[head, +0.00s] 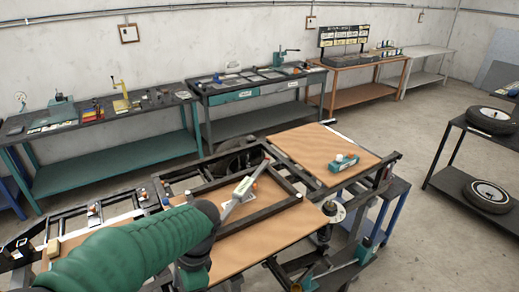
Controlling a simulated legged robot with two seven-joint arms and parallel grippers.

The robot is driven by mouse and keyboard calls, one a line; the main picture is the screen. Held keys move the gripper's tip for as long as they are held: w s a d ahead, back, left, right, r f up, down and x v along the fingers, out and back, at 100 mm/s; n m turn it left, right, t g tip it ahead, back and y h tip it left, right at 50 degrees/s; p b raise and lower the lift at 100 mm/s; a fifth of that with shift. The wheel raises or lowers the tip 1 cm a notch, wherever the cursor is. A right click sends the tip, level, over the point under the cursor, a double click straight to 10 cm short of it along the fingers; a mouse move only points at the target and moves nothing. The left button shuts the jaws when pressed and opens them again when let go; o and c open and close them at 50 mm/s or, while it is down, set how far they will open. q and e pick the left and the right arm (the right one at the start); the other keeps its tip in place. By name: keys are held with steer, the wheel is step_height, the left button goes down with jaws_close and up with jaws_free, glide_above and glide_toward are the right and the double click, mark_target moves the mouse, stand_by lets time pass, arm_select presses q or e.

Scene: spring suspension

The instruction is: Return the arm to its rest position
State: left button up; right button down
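My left arm (130,250), with a green ribbed sleeve, comes in from the lower left and bends at a dark joint over the black frame. Its gripper is not visible. My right arm and gripper are not in view. A light grey bar-shaped item with a green label (242,188) stands slanted just beyond the joint, over the frame; I cannot tell whether it touches my arm. The black frame (285,205) carries brown boards (315,150). A teal and white box-like item (344,162) lies on the right board.
Teal benches (110,160) with tools line the back wall. A brown bench (350,65) stands farther right. A black rack (455,150) with wheels (489,119) is at the right edge. Bare floor (410,215) lies between the frame and the rack.

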arm_select(q)
steer(key=s+a+f+n+t+h+b, duration=0.1)
steer(key=f+n+b, duration=0.4)
steer(key=f, duration=0.5)
steer(key=s+a+f+n+t+h+b, duration=0.1)
steer(key=f+n+b, duration=0.4)
steer(key=f, duration=0.5)
steer(key=s+n+t+h, duration=0.1)
steer(key=s+n, duration=0.1)
steer(key=shift+s+f+t+b, duration=0.3)
steer(key=shift+t+b, duration=0.1)
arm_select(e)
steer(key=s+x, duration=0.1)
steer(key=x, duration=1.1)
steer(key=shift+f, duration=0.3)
arm_select(q)
steer(key=shift+s+r, duration=0.1)
steer(key=shift+s, duration=0.1)
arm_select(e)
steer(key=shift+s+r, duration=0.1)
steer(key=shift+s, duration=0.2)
